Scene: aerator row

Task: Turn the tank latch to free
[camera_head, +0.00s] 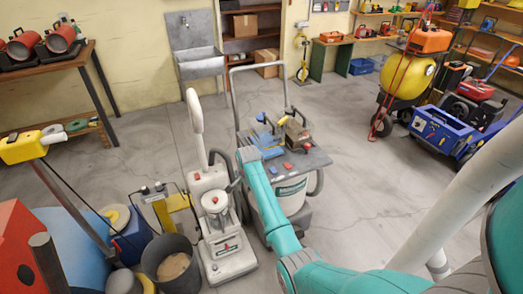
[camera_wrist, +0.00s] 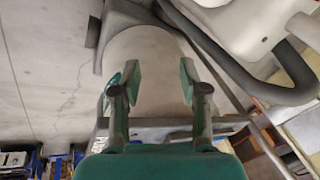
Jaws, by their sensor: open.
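My gripper (camera_wrist: 160,82) is open in the wrist view, its two teal-padded fingers apart with nothing held between them. A pale round drum-like body (camera_wrist: 150,48) lies beyond the fingertips; I cannot tell whether they touch it. In the head view, my teal arm reaches between a white upright machine (camera_head: 226,243) and a grey machine with a labelled pale tank (camera_head: 291,190). My fingertips are not clear there. I cannot make out the tank latch or its position in either view.
A dark hose (camera_wrist: 290,88) curves along the right of the wrist view. A dark bucket (camera_head: 168,262) stands left of the white machine. A blue unit (camera_head: 440,128) and a yellow tank (camera_head: 410,78) stand at the right. Concrete floor is clear between.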

